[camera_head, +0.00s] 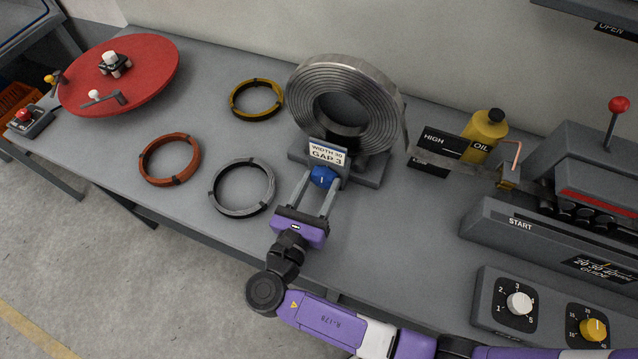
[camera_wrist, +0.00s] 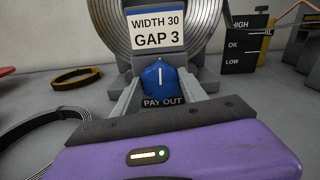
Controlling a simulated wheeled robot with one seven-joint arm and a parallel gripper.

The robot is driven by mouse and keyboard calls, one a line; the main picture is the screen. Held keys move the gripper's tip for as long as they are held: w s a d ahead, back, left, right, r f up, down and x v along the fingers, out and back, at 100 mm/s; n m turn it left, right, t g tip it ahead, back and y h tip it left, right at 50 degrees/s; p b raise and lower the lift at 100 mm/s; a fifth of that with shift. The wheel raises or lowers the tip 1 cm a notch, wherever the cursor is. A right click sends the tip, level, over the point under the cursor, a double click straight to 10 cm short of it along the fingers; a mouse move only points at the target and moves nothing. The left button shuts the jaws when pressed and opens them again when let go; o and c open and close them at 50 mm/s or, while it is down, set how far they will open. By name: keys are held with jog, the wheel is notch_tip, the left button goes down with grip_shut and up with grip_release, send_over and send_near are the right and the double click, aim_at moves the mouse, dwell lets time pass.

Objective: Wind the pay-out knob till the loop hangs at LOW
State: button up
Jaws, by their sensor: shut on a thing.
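The pay-out knob (camera_head: 322,177) is blue with a white line and sits at the front of the coil stand; it also shows in the wrist view (camera_wrist: 159,78), its line pointing about straight up, above a PAY OUT label (camera_wrist: 163,102). My gripper (camera_head: 318,182) is shut on the knob, one finger on each side. The steel strip coil (camera_head: 300,100) stands upright above it. A strip (camera_head: 450,166) runs from the coil to the right, past the dark level board (camera_wrist: 240,45) marked HIGH, OK and LOW. The strip's exact level against the marks is hard to tell.
A sign (camera_wrist: 157,31) reads WIDTH 30, GAP 3. Yellow (camera_head: 257,98), orange (camera_head: 170,159) and grey (camera_head: 242,187) rings lie left of my gripper. An oil bottle (camera_head: 484,130) stands behind the strip. A START machine (camera_head: 540,235) and dial box (camera_head: 545,310) stand right.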

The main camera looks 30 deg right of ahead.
jog(key=m, duration=0.5)
jog(key=shift+s+f+m+b, duration=0.1)
jog(key=shift+m+b, duration=0.2)
jog(key=shift+b, duration=0.1)
jog(key=m+b, duration=0.2)
jog(key=m, duration=0.3)
jog(key=shift+d+f, duration=0.1)
jog(key=shift+f, duration=0.05)
jog(key=m+b, duration=0.2)
jog(key=m, duration=0.1)
jog(key=m+b, duration=0.2)
jog(key=m, duration=0.1)
jog(key=shift+s+f+m+b, duration=0.1)
jog(key=shift+f+m+b, duration=0.1)
jog(key=shift+m+b, duration=0.2)
jog(key=shift+r+m+b, duration=0.1)
jog(key=shift+m+b, duration=1.4)
jog(key=shift+m, duration=0.3)
jog(key=o, duration=1.4)
jog(key=shift+r, duration=0.1)
